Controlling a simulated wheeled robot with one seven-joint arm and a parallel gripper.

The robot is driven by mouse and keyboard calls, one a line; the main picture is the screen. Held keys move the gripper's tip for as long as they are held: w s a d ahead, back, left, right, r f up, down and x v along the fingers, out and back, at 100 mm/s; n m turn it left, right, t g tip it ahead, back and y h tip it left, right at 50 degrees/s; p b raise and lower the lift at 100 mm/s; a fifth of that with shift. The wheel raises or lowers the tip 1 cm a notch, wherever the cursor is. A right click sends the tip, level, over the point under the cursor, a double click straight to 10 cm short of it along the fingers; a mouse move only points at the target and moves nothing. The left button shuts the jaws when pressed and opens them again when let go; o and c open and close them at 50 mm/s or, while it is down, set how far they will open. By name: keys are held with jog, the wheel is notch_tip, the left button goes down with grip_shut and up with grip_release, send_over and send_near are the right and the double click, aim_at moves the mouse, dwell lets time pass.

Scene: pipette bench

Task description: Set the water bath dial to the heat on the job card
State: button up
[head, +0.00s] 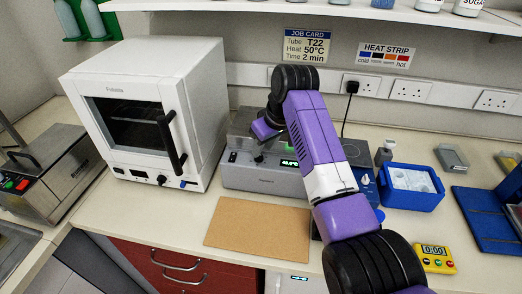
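The job card (307,44) on the back wall reads Tube T22, Heat 50°C, Time 2 min. The water bath (262,181) is a grey box in the middle of the bench. Its small green display (289,163) seems to read about 48°C, but the digits are small and partly beside my arm. A small dark knob, seemingly the dial (259,158), shows on its front, left of the display. My purple gripper (262,145) points down just above and at this knob. I cannot tell whether the fingers touch it or are closed on it.
A white oven (150,112) stands close on the left. A brown mat (258,228) lies bare in front of the bath. A blue ice box (410,186) and yellow timer (434,259) are on the right. A heat strip sign (386,56) hangs on the wall.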

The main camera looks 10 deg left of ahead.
aim_at(259, 159)
jog(key=shift+x, duration=1.85)
jog(key=shift+c, duration=0.4)
grip_shut()
jog(key=shift+m+p, duration=0.3)
jog(key=shift+p, duration=0.2)
jog(key=shift+a+r+m+t+p, duration=0.1)
jog(key=shift+m+t+p, duration=0.25)
jog(key=shift+m, duration=0.25)
jog(key=shift+s+a+m+t+h+p, duration=0.1)
jog(key=shift+m+t+h+p, duration=0.2)
jog(key=shift+m+h, duration=0.65)
jog(key=shift+a+m+h+b, duration=0.1)
jog(key=shift+m+h+b, duration=0.2)
jog(key=shift+m, duration=1.1)
jog(key=shift+a+m+h+b, duration=0.15)
jog(key=shift+m+h, duration=0.2)
jog(key=shift+m, duration=1)
